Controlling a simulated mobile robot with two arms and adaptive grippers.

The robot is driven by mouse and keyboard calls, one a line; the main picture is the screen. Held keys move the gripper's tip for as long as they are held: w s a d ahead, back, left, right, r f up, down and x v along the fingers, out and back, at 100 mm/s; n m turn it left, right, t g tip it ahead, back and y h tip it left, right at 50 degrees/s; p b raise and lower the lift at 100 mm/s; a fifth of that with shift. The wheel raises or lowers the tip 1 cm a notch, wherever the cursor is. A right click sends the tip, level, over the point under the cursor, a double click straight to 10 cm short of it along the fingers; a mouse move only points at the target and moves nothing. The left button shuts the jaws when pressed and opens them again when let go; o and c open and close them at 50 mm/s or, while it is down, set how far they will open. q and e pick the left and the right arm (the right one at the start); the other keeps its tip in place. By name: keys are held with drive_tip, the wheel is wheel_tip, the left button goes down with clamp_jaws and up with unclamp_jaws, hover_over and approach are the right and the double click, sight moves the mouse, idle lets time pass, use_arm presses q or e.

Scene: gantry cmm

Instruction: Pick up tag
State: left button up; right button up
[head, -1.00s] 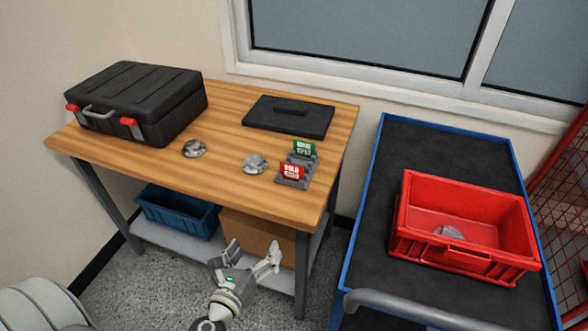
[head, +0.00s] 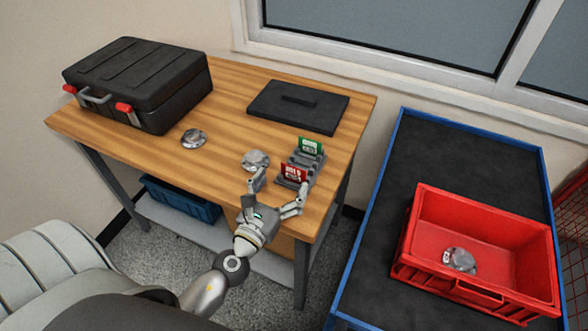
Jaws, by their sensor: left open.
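A red tag (head: 293,173) and a green tag (head: 311,147) stand upright in a grey slotted holder (head: 307,160) near the right front of the wooden table. The red tag is the nearer one, the green tag is behind it. My left gripper (head: 279,193) is open and empty at the table's front edge, its fingers spread just in front of the red tag. One fingertip overlaps the view close to the holder's left side; I cannot tell if it touches. My right gripper does not show.
Metal parts lie on the wooden table (head: 222,115), one (head: 255,160) close left of the holder, another (head: 194,138) farther left. A red crate (head: 480,215) with a metal part sits on the cart at right.

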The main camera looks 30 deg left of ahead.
sight(293, 169)
use_arm(q)
drive_tip(key=shift+w+f, duration=0.1)
drive_tip(key=shift+w, duration=0.6)
drive_tip(key=shift+w+f+p, duration=0.15)
drive_tip(key=shift+w+p, duration=0.55)
drive_tip(key=shift+w, duration=1.9)
drive_tip(key=shift+s, duration=0.1)
drive_tip(key=shift+c, duration=0.3)
drive_tip(key=c, duration=0.8)
